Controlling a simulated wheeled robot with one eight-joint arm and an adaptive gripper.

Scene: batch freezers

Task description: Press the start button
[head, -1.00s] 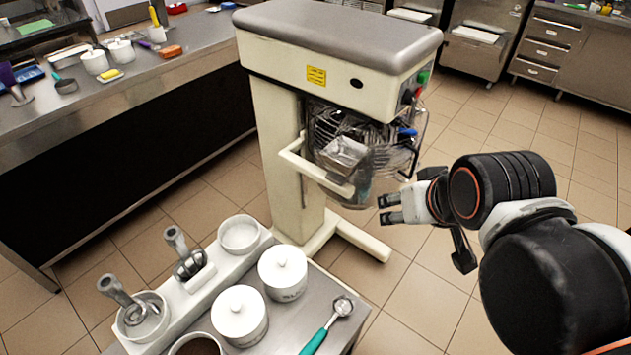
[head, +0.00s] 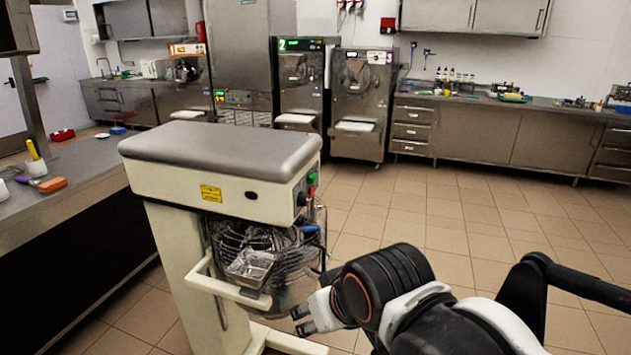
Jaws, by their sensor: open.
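A cream stand mixer (head: 220,180) with a grey top stands left of centre. On its right end face are a green button (head: 312,178), a red button (head: 311,191) and a dark knob (head: 302,198). No label on these buttons can be read. A wire guard (head: 285,250) with a blue-tipped handle surrounds its bowl. My gripper (head: 299,320) is open and empty, below and in front of the guard, well below the buttons. The gap between gripper and mixer cannot be judged exactly.
Batch freezers marked 2 (head: 300,85) and 3 (head: 358,100) stand against the back wall, with another unit (head: 184,85) marked 1 further left. A steel counter (head: 75,195) lies at left. The tiled floor (head: 440,220) at right is clear.

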